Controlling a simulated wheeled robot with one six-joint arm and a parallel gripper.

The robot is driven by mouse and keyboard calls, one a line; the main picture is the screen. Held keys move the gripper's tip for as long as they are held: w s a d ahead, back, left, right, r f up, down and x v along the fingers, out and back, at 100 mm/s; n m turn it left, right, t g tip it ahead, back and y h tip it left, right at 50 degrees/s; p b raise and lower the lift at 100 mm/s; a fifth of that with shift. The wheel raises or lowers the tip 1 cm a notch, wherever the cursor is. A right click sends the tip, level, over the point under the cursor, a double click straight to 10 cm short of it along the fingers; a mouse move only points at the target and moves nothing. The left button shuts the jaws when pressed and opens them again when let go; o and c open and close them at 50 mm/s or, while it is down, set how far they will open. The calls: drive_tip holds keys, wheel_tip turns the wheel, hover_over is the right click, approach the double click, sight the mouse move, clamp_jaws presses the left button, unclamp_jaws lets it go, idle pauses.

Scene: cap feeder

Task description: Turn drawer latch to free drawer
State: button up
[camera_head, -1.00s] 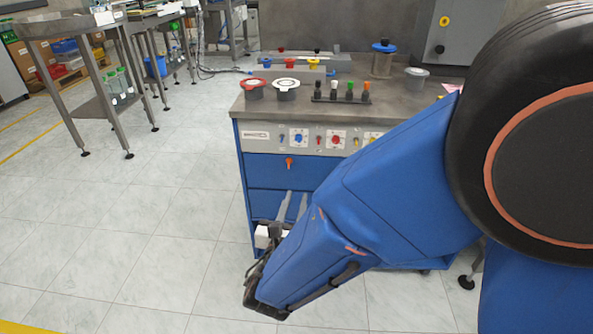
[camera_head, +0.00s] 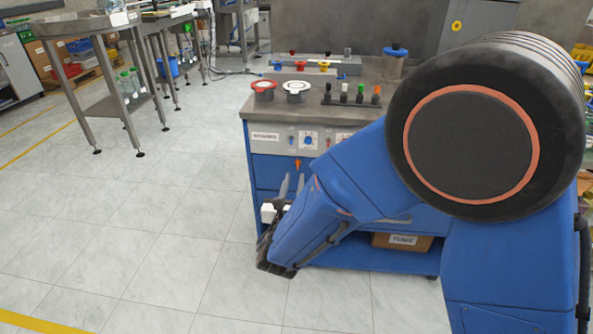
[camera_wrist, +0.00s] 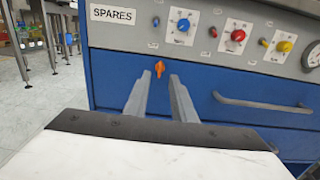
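The orange drawer latch (camera_head: 298,164) is on the blue front of the bench, just below the grey control panel. In the wrist view the latch (camera_wrist: 159,68) appears upright with a slight tilt, between and just beyond my fingertips. The blue drawer front (camera_wrist: 232,88) carries a long grey handle (camera_wrist: 262,105) to the right of the latch. My gripper (camera_wrist: 160,77) is open, with its two grey fingers apart and nothing between them. In the head view my gripper (camera_head: 292,178) is just below the latch. I see no contact with it.
The control panel (camera_wrist: 205,38) above holds blue, red and yellow knobs and a SPARES label (camera_wrist: 115,14). Open floor (camera_head: 150,230) lies to the left.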

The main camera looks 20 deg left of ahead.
sight(298, 160)
drive_tip(key=shift+x, duration=3)
clamp_jaws()
